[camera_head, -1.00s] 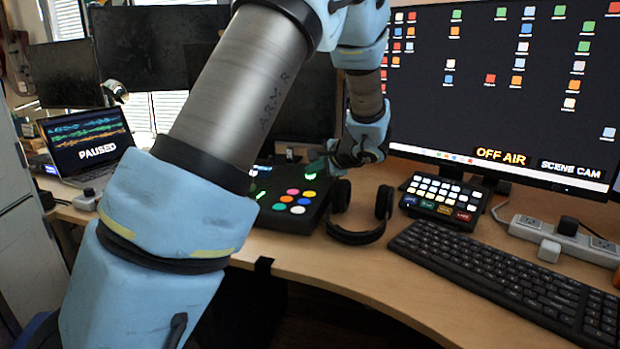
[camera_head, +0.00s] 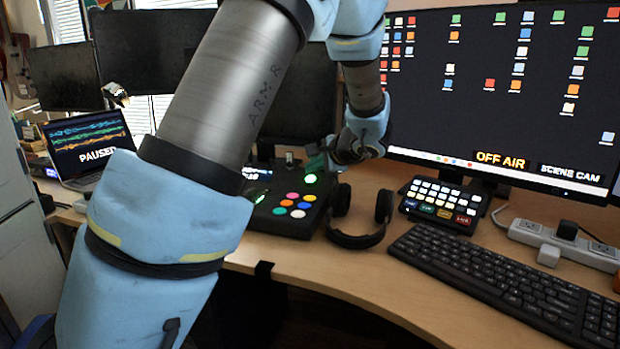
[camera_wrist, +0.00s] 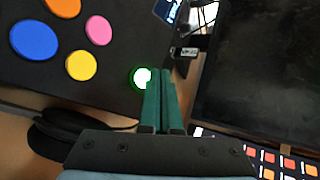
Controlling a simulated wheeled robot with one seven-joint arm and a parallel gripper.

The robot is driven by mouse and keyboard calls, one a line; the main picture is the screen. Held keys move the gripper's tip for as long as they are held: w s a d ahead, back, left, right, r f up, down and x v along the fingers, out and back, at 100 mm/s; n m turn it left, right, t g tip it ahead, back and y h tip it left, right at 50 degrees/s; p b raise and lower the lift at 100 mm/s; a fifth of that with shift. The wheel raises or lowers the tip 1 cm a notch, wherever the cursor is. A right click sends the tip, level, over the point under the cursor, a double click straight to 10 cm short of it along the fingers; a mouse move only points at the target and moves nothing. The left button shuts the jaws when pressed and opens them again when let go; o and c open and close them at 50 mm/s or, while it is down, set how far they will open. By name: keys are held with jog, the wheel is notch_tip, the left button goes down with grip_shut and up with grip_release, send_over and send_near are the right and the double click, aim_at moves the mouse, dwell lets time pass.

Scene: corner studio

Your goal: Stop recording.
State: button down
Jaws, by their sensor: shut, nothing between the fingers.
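The black button box (camera_head: 268,214) stands on the desk with several coloured round buttons and one glowing green button (camera_head: 310,179). My gripper (camera_head: 316,163) is shut and empty, with its dark green fingers just above and beside that button. In the wrist view the closed fingertips (camera_wrist: 163,74) appear right next to the glowing green button (camera_wrist: 142,77); I cannot tell whether they touch it. The laptop (camera_head: 88,147) at the left shows coloured waveforms and the word PAUSED. The large monitor (camera_head: 430,95) shows OFF AIR and SCENE CAM.
Black headphones (camera_head: 358,238) lie right of the button box. A small keypad (camera_head: 442,203) stands farther right. A keyboard (camera_head: 500,280) and a power strip (camera_head: 560,240) fill the right side. Dark monitors stand behind. Bare desk (camera_head: 330,275) shows along the front edge.

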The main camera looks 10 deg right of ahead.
jog(key=r, duration=0.1)
jog(key=s+r+p, duration=0.1)
jog(key=a+r, duration=0.1)
jog(key=r, duration=0.1)
jog(key=shift+s, duration=0.4)
dwell(0.4)
